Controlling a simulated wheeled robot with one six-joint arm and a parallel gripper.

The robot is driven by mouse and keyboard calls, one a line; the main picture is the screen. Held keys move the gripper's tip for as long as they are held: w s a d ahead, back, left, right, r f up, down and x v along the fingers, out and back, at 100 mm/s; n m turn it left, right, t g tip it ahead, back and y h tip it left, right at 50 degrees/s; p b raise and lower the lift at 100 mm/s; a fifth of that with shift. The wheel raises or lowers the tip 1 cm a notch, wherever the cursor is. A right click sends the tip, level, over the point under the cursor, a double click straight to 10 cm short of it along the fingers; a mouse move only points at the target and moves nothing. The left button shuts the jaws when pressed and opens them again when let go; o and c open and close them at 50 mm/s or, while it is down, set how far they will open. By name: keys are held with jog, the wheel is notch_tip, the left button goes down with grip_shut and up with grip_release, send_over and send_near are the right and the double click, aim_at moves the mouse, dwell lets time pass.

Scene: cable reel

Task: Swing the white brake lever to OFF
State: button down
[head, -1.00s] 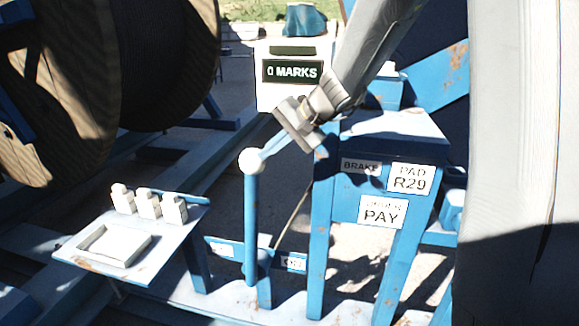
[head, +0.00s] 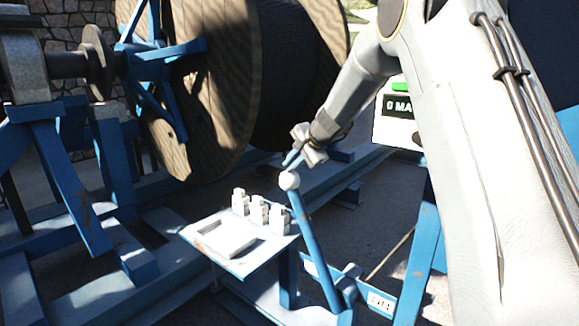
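The brake lever is a blue bar (head: 315,248) with a white ball knob (head: 289,180) on top. In the head view it leans to the left from its pivot low on the blue frame. My gripper (head: 291,160) is at the knob from behind and above, its narrow bluish fingers reaching down to it. Contact looks likely, but the finger gap is too small to judge. A right-hand label (head: 381,303) seems to read ON. A left label (head: 310,266) is partly hidden by the lever and cannot be read.
A large wooden cable reel (head: 205,90) is behind. A display box (head: 400,125) is partly hidden by my arm.

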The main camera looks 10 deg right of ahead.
aim_at(285, 173)
jog(key=shift+a+f, duration=0.4)
jog(key=shift+a, duration=0.1)
jog(key=shift+x, duration=1.1)
jog(key=shift+s+d+r, duration=0.1)
jog(key=shift+s+r, duration=0.05)
jog(key=shift+r, duration=0.05)
jog(key=shift+d+f, duration=0.1)
jog(key=shift+d, duration=0.05)
jog(key=shift+s+d+r, duration=0.2)
jog(key=shift+s+r, duration=0.05)
jog(key=s+r+b, duration=0.1)
jog(key=s+r, duration=0.2)
jog(key=r, duration=1)
jog(key=shift+s+a, duration=0.15)
jog(key=shift+a, duration=0.05)
